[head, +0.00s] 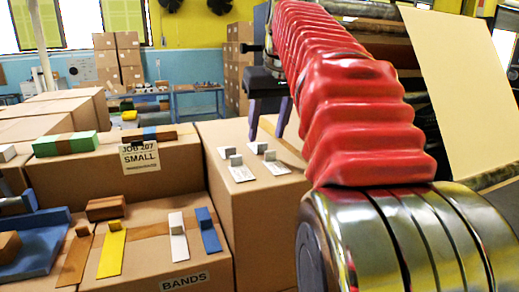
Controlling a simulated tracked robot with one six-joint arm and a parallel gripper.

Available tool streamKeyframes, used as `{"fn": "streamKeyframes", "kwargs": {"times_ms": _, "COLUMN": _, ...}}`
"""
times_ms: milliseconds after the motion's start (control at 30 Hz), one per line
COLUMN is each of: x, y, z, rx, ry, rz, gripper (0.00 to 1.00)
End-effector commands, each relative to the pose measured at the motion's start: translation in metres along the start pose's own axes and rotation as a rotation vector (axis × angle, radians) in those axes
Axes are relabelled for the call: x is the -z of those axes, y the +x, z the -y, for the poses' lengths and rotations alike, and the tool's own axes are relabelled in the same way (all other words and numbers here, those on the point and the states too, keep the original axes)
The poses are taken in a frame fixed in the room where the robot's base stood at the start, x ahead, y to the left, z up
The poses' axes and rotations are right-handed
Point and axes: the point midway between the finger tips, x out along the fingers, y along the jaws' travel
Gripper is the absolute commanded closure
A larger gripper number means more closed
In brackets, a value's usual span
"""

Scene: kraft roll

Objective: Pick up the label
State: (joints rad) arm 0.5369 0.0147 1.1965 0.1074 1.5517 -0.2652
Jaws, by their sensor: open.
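Several small white cards with grey blocks on them lie on top of a large cardboard box; they look like labels. The near left card (242,174) and the near right card (277,168) show most clearly, with others just behind. My gripper (267,138) has a dark body and two purple fingers pointing down, spread apart, with nothing seen between them. It appears over or behind the far cards; its exact height above them I cannot tell. A printed sign reading "JOB 207 SMALL" (140,156) is on the front of the box to the left.
The large cardboard box (268,220) has a bare front face. At lower left, a box marked "BANDS" (184,281) bears yellow, white, blue and brown strips. A green block (66,143) lies behind. My red-sleeved arm hides much of the right side.

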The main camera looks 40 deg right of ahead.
Motion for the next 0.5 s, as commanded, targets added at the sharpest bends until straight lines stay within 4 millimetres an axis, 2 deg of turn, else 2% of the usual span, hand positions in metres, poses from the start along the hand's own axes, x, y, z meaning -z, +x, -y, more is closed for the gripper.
{"fn": "streamKeyframes", "kwargs": {"times_ms": 233, "x": -0.001, "y": 0.032, "z": 0.003, "rx": 0.001, "ry": -0.001, "rz": 0.002, "gripper": 0.56}}
{"fn": "streamKeyframes", "kwargs": {"times_ms": 500, "x": -0.001, "y": 0.041, "z": 0.003, "rx": 0.0, "ry": -0.001, "rz": 0.0, "gripper": 0.56}}
